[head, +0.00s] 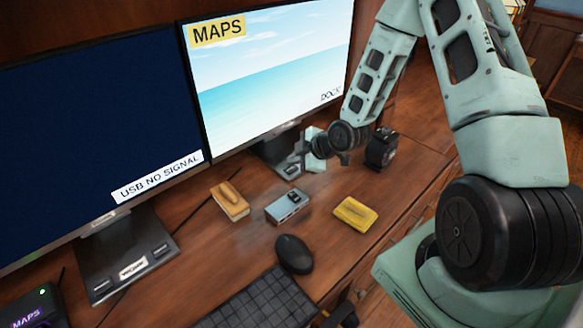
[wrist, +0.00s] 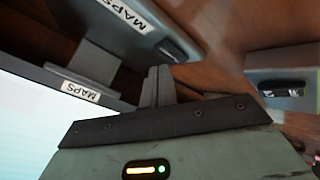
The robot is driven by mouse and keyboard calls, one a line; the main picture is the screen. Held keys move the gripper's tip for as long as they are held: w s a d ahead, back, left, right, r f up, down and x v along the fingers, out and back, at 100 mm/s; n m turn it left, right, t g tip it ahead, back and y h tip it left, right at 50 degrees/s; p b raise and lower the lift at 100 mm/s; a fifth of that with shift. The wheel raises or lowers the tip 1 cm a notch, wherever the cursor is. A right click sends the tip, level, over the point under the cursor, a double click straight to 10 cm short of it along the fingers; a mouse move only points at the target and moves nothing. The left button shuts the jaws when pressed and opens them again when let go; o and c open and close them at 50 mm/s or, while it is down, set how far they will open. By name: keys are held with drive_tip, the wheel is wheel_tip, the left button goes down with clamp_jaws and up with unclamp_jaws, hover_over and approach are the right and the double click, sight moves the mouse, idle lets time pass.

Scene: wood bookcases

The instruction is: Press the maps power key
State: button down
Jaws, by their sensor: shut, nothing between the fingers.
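The right monitor (head: 265,65) is lit, with a yellow MAPS tag over a beach picture and the word DOCK in its lower right corner. In the wrist view, its bezel (wrist: 45,78) and its stand base (wrist: 95,25) each carry a white MAPS label. A dark key (wrist: 175,50) sits on the base beside the base label. My gripper (head: 304,160) is at the right side of that base in the head view. In the wrist view, my gripper (wrist: 158,75) is shut and empty, its fingertips very close to the key. I cannot tell whether they touch.
A left monitor (head: 90,130) reads USB NO SIGNAL. A black box (head: 35,310) marked MAPS has a green light. A grey box (head: 288,206), a tan block (head: 230,203), a yellow block (head: 355,213), a mouse (head: 294,254) and a keyboard (head: 260,305) lie on the desk. A black device (head: 382,148) stands right.

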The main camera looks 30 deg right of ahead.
sight(294, 170)
drive_tip(key=shift+r+p, duration=2.05)
drive_tip(key=shift+r, duration=0.9)
drive_tip(key=shift+a, duration=0.1)
drive_tip(key=s+a+r+m+g, duration=0.1)
drive_tip(key=s+a+r+g, duration=0.15)
drive_tip(key=a, duration=0.25)
drive_tip(key=s+a+r+g, duration=0.1)
drive_tip(key=s+a+r, duration=0.1)
drive_tip(key=a+r, duration=0.25)
drive_tip(key=s+a+r+m+g+h, duration=0.1)
drive_tip(key=s+a+r, duration=0.2)
drive_tip(key=s, duration=0.5)
drive_tip(key=s+a+r+m+g+h, duration=0.1)
drive_tip(key=s+a+r, duration=0.3)
drive_tip(key=s, duration=0.5)
drive_tip(key=s+a+r+m+g+h, duration=0.1)
drive_tip(key=s+a+r+m+g, duration=0.2)
drive_tip(key=s, duration=0.6)
drive_tip(key=shift+a+r, duration=0.3)
drive_tip(key=shift+a, duration=0.4)
